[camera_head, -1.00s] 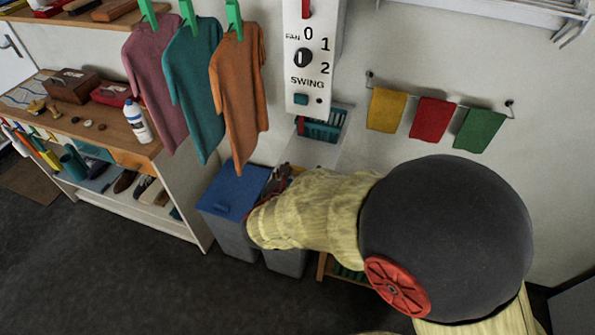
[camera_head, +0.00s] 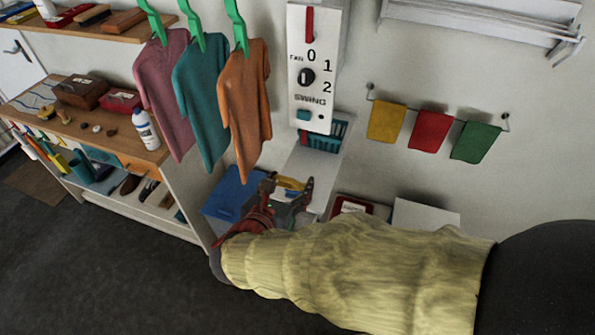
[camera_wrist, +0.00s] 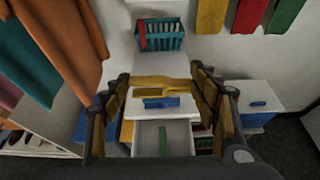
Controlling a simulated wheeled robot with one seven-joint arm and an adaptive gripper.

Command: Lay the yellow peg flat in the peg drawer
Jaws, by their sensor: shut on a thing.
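My gripper (camera_wrist: 160,92) is shut on the yellow peg (camera_wrist: 162,83), which lies crosswise between the two fingers in the wrist view. In the head view my gripper (camera_head: 284,205) is raised in front of the wall, and the yellow peg (camera_head: 290,183) shows partly behind it. Below the gripper in the wrist view is a pulled-out drawer (camera_wrist: 145,138) with a pale inside. A narrow green piece (camera_wrist: 163,140) shows in it. A blue piece (camera_wrist: 161,102) shows just above the drawer; I cannot tell if it is a peg or a handle. The peg is above and apart from the drawer.
A teal basket (camera_wrist: 165,42) with a red piece stands behind on a white surface. Hanging shirts (camera_head: 245,105) are at the left. A blue-lidded bin (camera_head: 228,195) stands below them. A white box (camera_wrist: 245,95) is right of the drawer. Colored cloths (camera_head: 430,130) hang on the wall.

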